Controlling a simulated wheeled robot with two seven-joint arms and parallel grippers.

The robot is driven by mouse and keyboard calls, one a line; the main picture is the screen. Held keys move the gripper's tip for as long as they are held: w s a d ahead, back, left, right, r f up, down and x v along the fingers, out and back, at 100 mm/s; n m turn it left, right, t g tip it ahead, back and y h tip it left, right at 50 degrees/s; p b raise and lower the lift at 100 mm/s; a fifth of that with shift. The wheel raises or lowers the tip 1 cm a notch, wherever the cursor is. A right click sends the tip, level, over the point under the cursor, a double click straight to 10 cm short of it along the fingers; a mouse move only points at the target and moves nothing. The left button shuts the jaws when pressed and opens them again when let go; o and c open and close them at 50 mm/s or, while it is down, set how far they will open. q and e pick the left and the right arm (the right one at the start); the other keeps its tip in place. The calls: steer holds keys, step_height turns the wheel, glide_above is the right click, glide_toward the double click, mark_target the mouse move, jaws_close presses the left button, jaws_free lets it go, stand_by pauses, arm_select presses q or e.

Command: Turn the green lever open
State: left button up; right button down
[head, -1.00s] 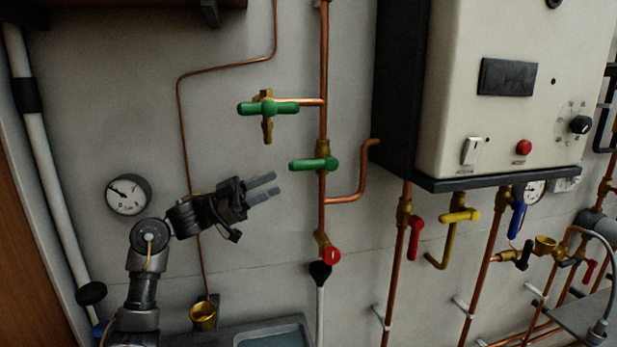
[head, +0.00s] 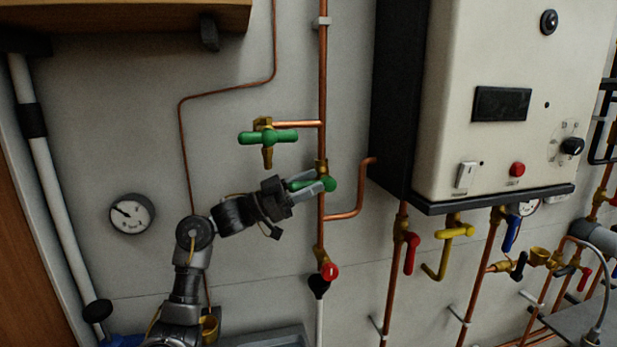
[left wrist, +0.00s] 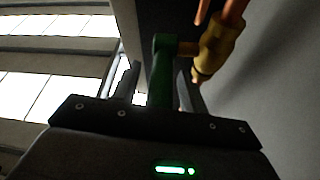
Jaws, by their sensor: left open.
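A green lever (head: 329,184) sits on a brass valve on the vertical copper pipe, its handle pointing left, across the pipe. My left gripper (head: 313,188) is open at this lever, with its fingers on either side of the handle. In the left wrist view the green lever (left wrist: 161,75) stands between the two fingers (left wrist: 155,85), with the brass valve body (left wrist: 217,50) just beyond to the right. Whether a finger touches the handle I cannot tell. A second green handle (head: 283,137) is on a brass tap above. My right gripper is not in view.
A red-handled valve (head: 329,271) is below on the same pipe. A white boiler (head: 500,130) with a dark side stands to the right, with red and yellow levers under it. A gauge (head: 131,213) is on the wall at left, and a wooden shelf (head: 150,15) above.

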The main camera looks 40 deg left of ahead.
arm_select(q)
steer(key=shift+w, duration=0.1)
jaws_close()
stand_by(0.3)
